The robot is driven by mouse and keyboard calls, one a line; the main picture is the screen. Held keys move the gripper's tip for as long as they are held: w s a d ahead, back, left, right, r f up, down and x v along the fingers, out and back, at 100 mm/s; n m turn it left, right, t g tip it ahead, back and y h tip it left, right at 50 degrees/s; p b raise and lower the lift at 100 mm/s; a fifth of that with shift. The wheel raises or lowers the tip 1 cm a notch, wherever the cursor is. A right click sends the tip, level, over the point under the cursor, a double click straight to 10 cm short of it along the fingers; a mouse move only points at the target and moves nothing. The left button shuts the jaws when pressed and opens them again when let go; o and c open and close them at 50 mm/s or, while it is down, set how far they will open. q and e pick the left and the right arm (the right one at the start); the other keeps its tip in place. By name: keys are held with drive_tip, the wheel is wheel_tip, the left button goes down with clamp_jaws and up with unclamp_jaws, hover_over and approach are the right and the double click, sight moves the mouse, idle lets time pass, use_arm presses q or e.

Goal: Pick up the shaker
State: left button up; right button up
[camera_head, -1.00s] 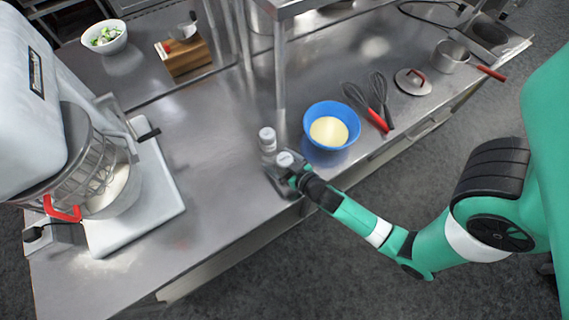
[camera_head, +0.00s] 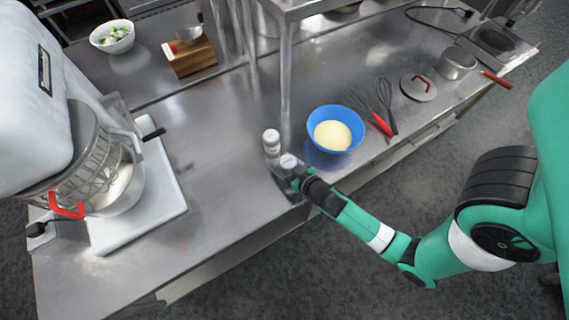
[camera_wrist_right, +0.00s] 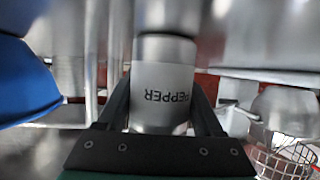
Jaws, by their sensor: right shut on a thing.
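The shaker (camera_head: 271,147) is a small pale cylinder with a white top on the steel worktop, left of the blue bowl. In the right wrist view the shaker (camera_wrist_right: 163,88) fills the middle, with a metal body and a white band reading PEPPER upside down. My right gripper (camera_head: 276,163) is at the shaker, coming from the front edge of the worktop. In the wrist view its dark fingers (camera_wrist_right: 163,112) are shut on the shaker from both sides. I cannot tell whether the shaker's base touches the worktop. My left gripper is not in view.
A blue bowl (camera_head: 315,146) with pale yellow contents stands close on the right, with whisks (camera_head: 372,110) beyond it. A shelf post (camera_head: 285,75) rises behind the shaker. A large mixer (camera_head: 60,110) stands at left. The worktop between mixer and shaker is clear.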

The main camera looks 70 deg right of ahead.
sight(282, 158)
wheel_tip(282, 158, up, 4)
drive_tip(key=shift+f+p, duration=0.1)
drive_tip(key=shift+p, duration=0.75)
drive_tip(key=s+r+p, duration=0.1)
drive_tip(key=r, duration=0.1)
drive_tip(key=s+d+r+p, duration=0.1)
drive_tip(key=s+r+p, duration=0.1)
drive_tip(key=shift+s+d, duration=0.1)
drive_tip(key=s+d+r, duration=0.3)
drive_tip(key=s+r, duration=0.2)
drive_tip(key=s, duration=0.5)
drive_tip(key=shift+p, duration=0.35)
drive_tip(key=shift+d, duration=0.1)
